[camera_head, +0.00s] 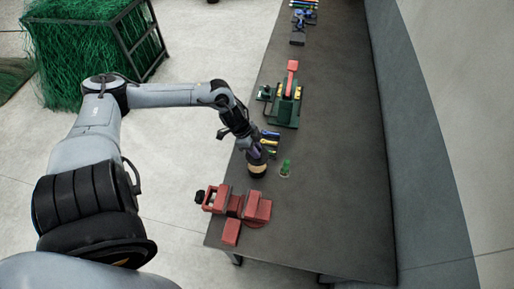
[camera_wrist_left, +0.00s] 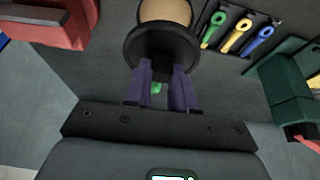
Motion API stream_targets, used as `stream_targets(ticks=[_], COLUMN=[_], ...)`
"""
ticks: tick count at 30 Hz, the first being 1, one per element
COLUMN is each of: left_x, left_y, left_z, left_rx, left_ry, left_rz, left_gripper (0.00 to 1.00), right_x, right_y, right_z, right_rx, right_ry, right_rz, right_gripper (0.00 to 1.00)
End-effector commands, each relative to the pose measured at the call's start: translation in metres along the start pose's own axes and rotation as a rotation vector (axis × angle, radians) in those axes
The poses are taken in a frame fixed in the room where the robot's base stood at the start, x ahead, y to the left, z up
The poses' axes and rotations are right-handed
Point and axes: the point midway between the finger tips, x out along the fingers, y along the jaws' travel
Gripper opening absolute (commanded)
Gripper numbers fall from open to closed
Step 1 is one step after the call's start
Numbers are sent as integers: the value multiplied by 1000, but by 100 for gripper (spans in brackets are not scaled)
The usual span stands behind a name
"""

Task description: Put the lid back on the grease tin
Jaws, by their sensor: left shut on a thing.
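My left gripper (camera_head: 256,150) points down over the near part of the bench. In the left wrist view its two purple fingers (camera_wrist_left: 163,82) are shut on a dark round lid (camera_wrist_left: 160,46). The grease tin (camera_head: 258,169), dark with a tan band, stands upright directly under the gripper. In the left wrist view its tan part (camera_wrist_left: 166,12) shows just beyond the lid. The lid appears at the tin's top; I cannot tell whether it touches or is seated. My right gripper is not in view.
A red vise (camera_head: 238,207) is at the bench's near end. A small green item (camera_head: 286,168) stands right of the tin. Coloured tools (camera_head: 270,143) lie just behind it, with a green-and-red device (camera_head: 287,103) farther back. The bench's right side is clear.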

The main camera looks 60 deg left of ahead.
Motion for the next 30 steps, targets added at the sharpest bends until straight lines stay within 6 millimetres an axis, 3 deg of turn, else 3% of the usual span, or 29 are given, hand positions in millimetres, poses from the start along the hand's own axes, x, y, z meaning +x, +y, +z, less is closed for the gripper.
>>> stream_targets(ticks=[16, 30], left_x=[37, 54], left_y=[0, 0], left_z=[15, 22], left_rx=[0, -1], left_ry=[0, 0], left_rz=[1, 0], left_gripper=[0, 0], right_x=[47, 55], right_y=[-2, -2], right_z=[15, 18], right_rx=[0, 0], right_ry=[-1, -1], right_rz=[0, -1], right_gripper=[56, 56])
